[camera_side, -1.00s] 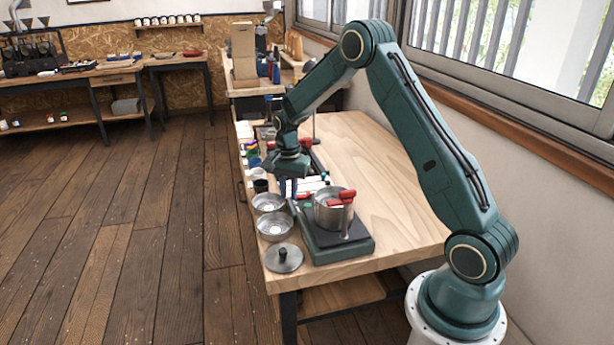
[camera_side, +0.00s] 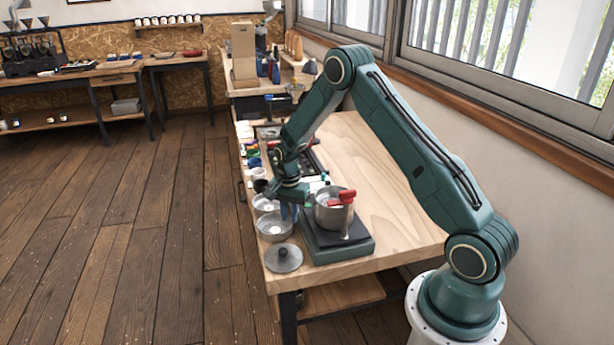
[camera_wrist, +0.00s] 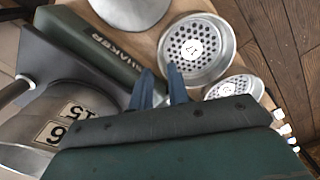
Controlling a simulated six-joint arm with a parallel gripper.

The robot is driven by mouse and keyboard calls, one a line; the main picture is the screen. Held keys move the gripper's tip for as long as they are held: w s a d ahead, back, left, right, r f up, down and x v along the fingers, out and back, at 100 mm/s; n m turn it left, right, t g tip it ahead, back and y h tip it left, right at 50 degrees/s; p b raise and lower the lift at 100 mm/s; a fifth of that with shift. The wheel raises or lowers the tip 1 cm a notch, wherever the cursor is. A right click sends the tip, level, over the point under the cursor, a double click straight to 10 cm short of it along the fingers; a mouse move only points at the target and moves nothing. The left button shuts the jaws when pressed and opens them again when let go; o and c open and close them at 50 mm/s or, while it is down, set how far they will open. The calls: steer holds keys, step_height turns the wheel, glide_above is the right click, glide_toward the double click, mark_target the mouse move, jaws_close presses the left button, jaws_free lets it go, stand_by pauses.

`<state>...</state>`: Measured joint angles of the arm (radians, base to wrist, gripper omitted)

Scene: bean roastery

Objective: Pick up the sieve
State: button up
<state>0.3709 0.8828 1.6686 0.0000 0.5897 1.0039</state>
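A round metal sieve (camera_side: 274,229) with a perforated bottom and a white number label stands on the bench, left of the green shaker base; it also shows in the wrist view (camera_wrist: 211,68). A second, similar sieve (camera_side: 264,201) stands behind it, partly covered by my gripper in the wrist view (camera_wrist: 235,88). Contact and height are unclear.
The green shaker base (camera_side: 350,254) with a red-handled clamp (camera_side: 342,197) is close on the right. A round metal lid (camera_side: 284,261) lies at the front bench edge. Small cups and a tray lie behind. The bench's right side (camera_side: 385,205) is clear.

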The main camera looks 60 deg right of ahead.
mark_target(290, 229)
steer(key=shift+f, duration=2.3)
jaws_close()
